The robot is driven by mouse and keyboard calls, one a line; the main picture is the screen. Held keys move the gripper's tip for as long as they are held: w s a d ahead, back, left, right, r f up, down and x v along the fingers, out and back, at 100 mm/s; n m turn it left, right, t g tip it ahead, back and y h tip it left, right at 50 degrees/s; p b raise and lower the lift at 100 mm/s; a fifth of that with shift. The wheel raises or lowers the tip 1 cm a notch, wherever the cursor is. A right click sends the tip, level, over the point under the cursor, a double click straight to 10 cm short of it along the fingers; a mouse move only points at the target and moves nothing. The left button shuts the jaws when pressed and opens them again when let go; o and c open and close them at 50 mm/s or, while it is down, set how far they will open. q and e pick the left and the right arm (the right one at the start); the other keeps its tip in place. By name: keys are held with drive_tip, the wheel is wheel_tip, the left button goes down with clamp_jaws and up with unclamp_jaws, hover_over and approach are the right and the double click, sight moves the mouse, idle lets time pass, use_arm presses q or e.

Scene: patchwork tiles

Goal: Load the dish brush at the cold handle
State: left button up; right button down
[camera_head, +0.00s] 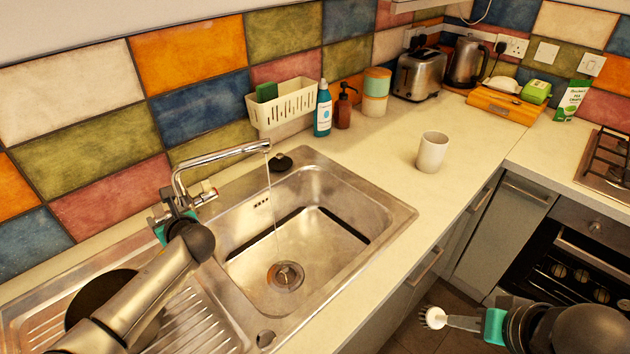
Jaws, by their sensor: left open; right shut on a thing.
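My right gripper (494,326) is shut on the dish brush (435,318), whose round white bristle head points left, in front of the counter at the lower right. The chrome tap (222,154) stands behind the sink, and a thin stream of water falls from its spout into the basin. One tap handle (206,195) shows on the right of the tap body. My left gripper (168,218) is open at the left side of the tap body, close to it. It and my arm hide that side's handle, and I cannot tell whether they touch.
The steel sink (398,214) has an empty basin; a dark round pan (92,292) lies on its drainer.

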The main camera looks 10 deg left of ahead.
sight(158, 209)
use_arm(q)
drive_tip(key=b+x, duration=0.2)
drive_tip(key=x, duration=0.6)
drive_tip(key=shift+f+b, duration=0.1)
drive_tip(key=shift+b, duration=0.3)
drive_tip(key=shift+c, duration=0.4)
clamp_jaws()
